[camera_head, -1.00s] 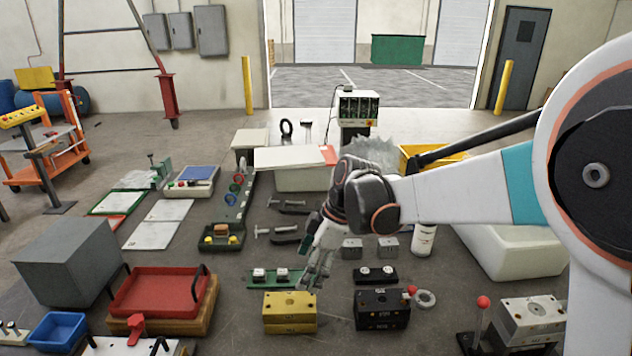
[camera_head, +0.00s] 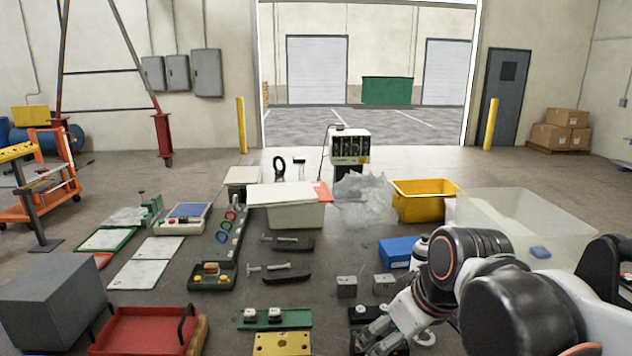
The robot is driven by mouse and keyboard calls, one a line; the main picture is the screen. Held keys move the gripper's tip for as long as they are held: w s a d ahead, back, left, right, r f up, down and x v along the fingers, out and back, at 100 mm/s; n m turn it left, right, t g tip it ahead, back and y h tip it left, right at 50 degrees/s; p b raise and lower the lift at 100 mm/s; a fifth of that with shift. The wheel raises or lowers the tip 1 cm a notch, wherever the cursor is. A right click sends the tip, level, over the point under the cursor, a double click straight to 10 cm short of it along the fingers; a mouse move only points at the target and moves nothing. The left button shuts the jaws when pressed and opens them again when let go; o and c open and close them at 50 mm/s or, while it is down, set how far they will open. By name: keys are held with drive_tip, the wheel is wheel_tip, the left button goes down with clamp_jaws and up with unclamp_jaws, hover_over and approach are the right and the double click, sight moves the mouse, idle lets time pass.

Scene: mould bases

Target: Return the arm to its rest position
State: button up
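My gripper (camera_head: 371,345) is at the lower right of the head view, at the end of my folded white and dark arm. Its grey fingers point down and to the left, over a black mould base (camera_head: 360,314). The fingertips are small and partly lost against the dark block, so I cannot tell whether they are open or shut. I see no object held clearly between them. The yellow mould base (camera_head: 282,344) stands to the left of the gripper, cut by the lower edge of the picture.
A green strip with white-topped parts (camera_head: 274,318) lies behind the yellow base. Two grey blocks (camera_head: 347,287) stand behind the gripper. A clear bin (camera_head: 480,215) and a yellow crate (camera_head: 424,207) are beyond my arm. A red tray (camera_head: 140,330) is at the left.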

drive_tip(key=s+d+f+m+t+h+b, duration=0.1)
drive_tip(key=s+d+f+m+t+h, duration=0.1)
drive_tip(key=s+d+m, duration=0.4)
drive_tip(key=shift+s+d+f, duration=0.3)
drive_tip(key=shift+s+f, duration=0.25)
drive_tip(key=shift+s, duration=0.45)
idle(1.1)
